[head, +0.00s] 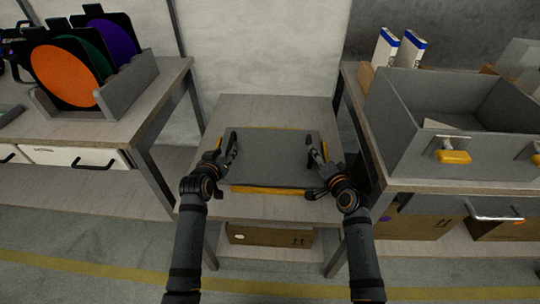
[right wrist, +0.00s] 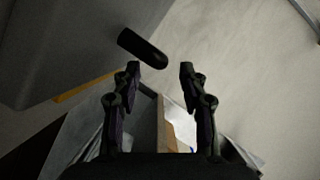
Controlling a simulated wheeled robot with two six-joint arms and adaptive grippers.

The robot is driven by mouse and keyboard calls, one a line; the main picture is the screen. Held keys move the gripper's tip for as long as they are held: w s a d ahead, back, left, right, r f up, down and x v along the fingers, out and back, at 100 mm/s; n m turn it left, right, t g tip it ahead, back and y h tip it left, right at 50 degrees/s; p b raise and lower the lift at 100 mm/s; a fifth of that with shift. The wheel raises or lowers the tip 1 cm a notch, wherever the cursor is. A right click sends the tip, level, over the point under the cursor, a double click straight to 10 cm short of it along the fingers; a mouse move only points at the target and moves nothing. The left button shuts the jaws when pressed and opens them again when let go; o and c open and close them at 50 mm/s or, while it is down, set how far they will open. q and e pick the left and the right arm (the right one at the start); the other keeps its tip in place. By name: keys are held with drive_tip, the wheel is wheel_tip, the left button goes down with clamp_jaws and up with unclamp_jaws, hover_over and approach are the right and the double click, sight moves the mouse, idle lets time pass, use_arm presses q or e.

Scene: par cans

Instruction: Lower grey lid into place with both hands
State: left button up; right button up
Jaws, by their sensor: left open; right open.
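The grey lid (head: 272,160) lies flat over the middle of the small table, with yellow strips showing along its front and back edges. I cannot tell whether it is fully seated. My left gripper (head: 226,154) is open at the lid's left side, by a black handle (head: 233,146). My right gripper (head: 322,158) is open at the right side, by the other black handle (head: 310,147). In the right wrist view the open fingers (right wrist: 160,70) are empty, and the handle (right wrist: 142,48) lies just beyond their tips, nearer the left finger.
The small table (head: 270,106) has bare wood behind the lid. On the left bench (head: 110,135) a grey rack (head: 133,95) holds coloured discs. On the right bench stands a grey open bin (head: 410,130) with yellow latches. A cardboard box (head: 270,235) sits below the table.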

sight(229, 145)
use_arm(q)
drive_tip(key=x, duration=0.5)
drive_tip(key=shift+w, duration=0.15)
use_arm(e)
drive_tip(key=x, duration=0.5)
drive_tip(key=shift+w+f, duration=0.1)
use_arm(q)
clamp_jaws()
use_arm(e)
clamp_jaws()
